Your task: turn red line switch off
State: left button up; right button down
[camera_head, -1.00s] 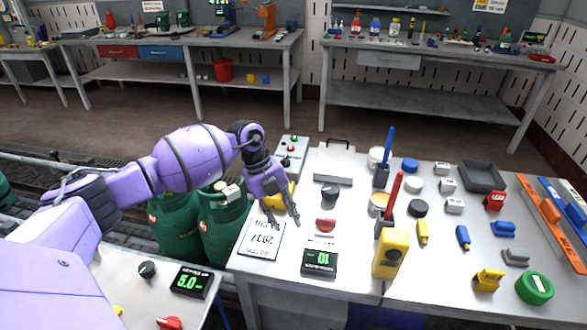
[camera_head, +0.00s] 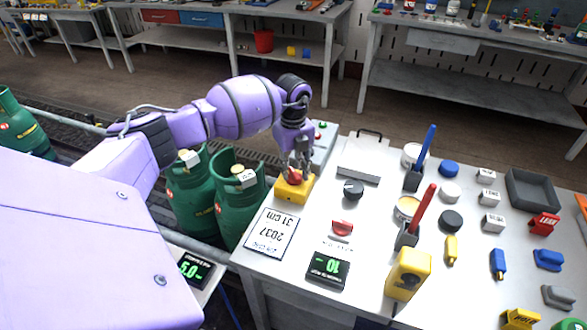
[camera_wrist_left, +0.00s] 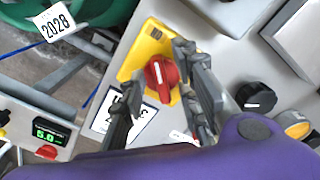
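A red rotary switch (camera_head: 295,176) sits on a yellow box (camera_head: 293,190) at the left edge of the workbench. The wrist view shows the red knob (camera_wrist_left: 160,74) on the yellow plate (camera_wrist_left: 150,42), with its ridge running nearly up and down. My left gripper (camera_head: 297,162) points down at this switch. In the wrist view its fingers (camera_wrist_left: 158,62) are spread, one on each side of the knob. Whether they touch it cannot be told. In the head view they partly hide the knob. My right gripper is not in view.
A label card (camera_head: 271,233), a black dial (camera_head: 353,189), another red knob (camera_head: 342,228) and a green-digit display (camera_head: 327,268) stand near the switch. A grey box with buttons (camera_head: 322,142) is just behind. Green gas cylinders (camera_head: 238,198) stand left of the bench.

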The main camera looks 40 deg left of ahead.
pick_arm(q)
jog(key=shift+f, duration=0.2)
jog(key=shift+c, duration=0.3)
grip_shut()
